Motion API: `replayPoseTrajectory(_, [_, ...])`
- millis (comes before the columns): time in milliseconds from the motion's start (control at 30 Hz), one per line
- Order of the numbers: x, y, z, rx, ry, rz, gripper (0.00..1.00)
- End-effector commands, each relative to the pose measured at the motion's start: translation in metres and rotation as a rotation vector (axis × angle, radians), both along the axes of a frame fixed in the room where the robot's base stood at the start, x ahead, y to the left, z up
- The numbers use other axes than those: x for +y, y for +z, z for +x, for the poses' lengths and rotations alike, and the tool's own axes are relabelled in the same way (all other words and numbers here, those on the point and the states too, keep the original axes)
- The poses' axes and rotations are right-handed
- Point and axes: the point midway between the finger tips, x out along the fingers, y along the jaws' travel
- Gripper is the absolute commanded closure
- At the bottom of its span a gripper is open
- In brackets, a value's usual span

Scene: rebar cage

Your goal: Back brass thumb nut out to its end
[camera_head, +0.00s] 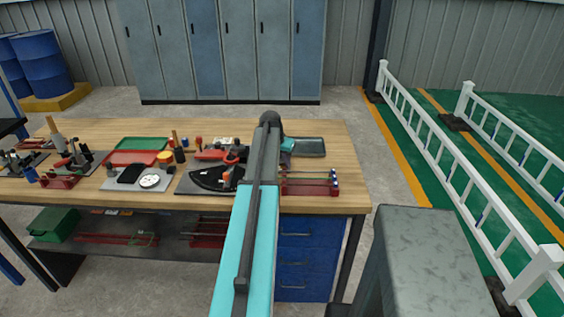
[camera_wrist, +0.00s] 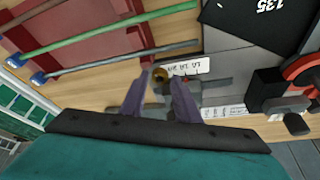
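The brass thumb nut (camera_wrist: 160,74) shows in the wrist view as a small round brass piece beside a white label. My gripper (camera_wrist: 161,83) has two purple fingers set apart, one on each side of the nut near their tips. I cannot tell whether either finger touches it. In the head view my gripper (camera_head: 285,158) is low over the right part of the bench, partly hidden behind my arm. The nut cannot be made out there. The grey fixture (camera_wrist: 215,85) around the nut is partly covered by the right finger.
A black plate marked 135 (camera_wrist: 255,22) and a red-and-black tool (camera_wrist: 300,75) are to the right. Tools crowd the bench (camera_head: 340,150) leftwards.

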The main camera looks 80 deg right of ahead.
Motion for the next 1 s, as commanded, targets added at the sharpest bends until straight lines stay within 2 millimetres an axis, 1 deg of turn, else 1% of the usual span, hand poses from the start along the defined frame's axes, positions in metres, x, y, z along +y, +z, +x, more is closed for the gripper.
replayPoseTrajectory(200, [-0.0037, -0.0084, -0.0009, 0.0, 0.0, -0.001, 0.71])
replayPoseTrajectory(467, [-0.0038, -0.0094, -0.0006, 0.001, 0.001, -0.001, 0.71])
replayPoseTrajectory(500, [-0.0037, -0.0094, -0.0005, 0.0, 0.001, -0.001, 0.73])
replayPoseTrajectory(667, [-0.0036, -0.0093, -0.0003, 0.001, 0.001, -0.001, 1.0])
replayPoseTrajectory(1000, [-0.0031, -0.0095, -0.0004, 0.0, 0.023, 0.0, 1.0])
